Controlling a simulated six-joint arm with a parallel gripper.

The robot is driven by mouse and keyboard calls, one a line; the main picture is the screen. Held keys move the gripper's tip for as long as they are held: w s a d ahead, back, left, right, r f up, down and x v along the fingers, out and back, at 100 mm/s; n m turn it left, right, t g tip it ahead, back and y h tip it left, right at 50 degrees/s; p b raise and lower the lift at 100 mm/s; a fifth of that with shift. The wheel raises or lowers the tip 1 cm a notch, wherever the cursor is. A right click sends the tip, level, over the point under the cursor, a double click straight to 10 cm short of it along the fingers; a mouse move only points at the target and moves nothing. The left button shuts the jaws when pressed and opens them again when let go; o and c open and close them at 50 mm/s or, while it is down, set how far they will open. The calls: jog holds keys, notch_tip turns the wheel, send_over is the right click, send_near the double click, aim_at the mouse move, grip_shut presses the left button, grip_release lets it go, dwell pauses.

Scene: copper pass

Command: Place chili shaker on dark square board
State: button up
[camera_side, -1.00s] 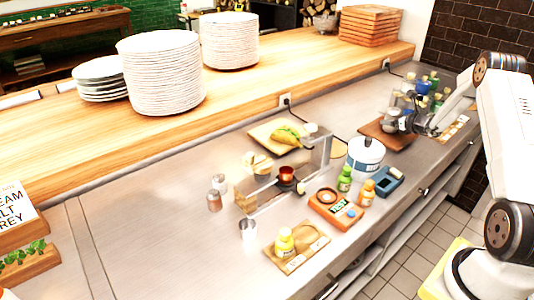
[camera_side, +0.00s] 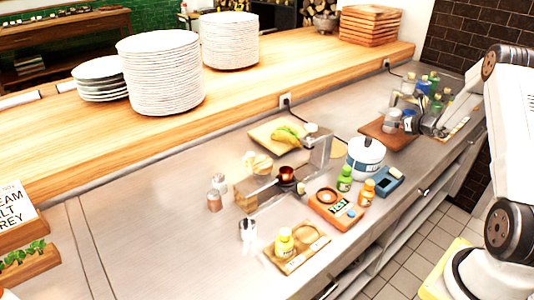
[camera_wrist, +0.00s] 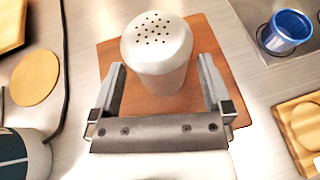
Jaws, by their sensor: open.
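A pale shaker with a domed top full of dark holes (camera_wrist: 157,45) stands upright over the dark brown square board (camera_wrist: 110,58), and its base appears to rest on it. No label shows, so I cannot tell its contents. My gripper (camera_wrist: 162,72) is open, with one finger on each side of the shaker and visible gaps between. In the side view my gripper (camera_side: 415,122) is at the board's right side, partly covering it.
Several bottles (camera_side: 434,84) stand behind the board, and a blue cup (camera_wrist: 289,27) is at upper right in the wrist view. A white pot (camera_side: 366,154) stands in front of the board.

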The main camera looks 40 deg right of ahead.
jog(key=shift+v, duration=2.5)
